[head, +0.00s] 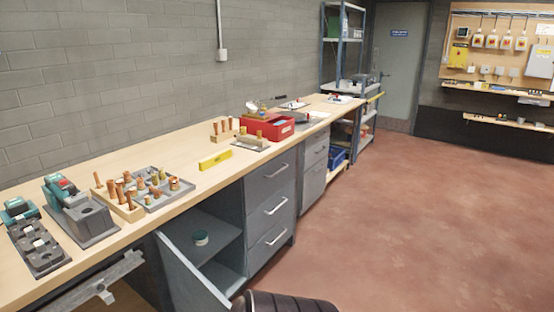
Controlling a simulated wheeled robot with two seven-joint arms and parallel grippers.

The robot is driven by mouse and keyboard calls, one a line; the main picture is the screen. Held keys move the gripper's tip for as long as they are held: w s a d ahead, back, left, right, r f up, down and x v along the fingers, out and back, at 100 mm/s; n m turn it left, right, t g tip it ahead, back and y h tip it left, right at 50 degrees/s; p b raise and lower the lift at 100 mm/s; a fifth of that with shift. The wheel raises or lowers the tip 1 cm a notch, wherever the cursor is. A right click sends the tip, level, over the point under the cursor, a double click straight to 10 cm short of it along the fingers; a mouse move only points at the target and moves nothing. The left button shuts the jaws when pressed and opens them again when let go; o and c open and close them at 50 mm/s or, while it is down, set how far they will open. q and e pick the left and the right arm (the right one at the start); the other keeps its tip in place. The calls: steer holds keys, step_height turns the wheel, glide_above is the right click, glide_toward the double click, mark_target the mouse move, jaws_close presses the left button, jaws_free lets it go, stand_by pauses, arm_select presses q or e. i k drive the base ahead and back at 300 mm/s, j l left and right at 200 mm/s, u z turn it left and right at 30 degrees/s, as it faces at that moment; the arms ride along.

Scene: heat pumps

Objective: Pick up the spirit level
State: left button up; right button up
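The spirit level (215,159) looks like a short yellow bar. It lies on the long wooden workbench (120,163), near the front edge and about mid-length. Bare wood surrounds it, and nothing touches it that I can see. Neither of my grippers shows in the head view.
A wooden block with copper fittings (128,201) and a grey tray stand left of the level. A small wooden rack (222,133) and a red toolbox (268,129) stand behind and right. A cabinet door (188,277) hangs open below. The red floor (430,210) is clear.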

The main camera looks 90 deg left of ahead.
mark_target(210, 162)
steer(key=i+j+u, duration=0.1)
steer(key=i+u, duration=0.7)
steer(key=u, duration=0.2)
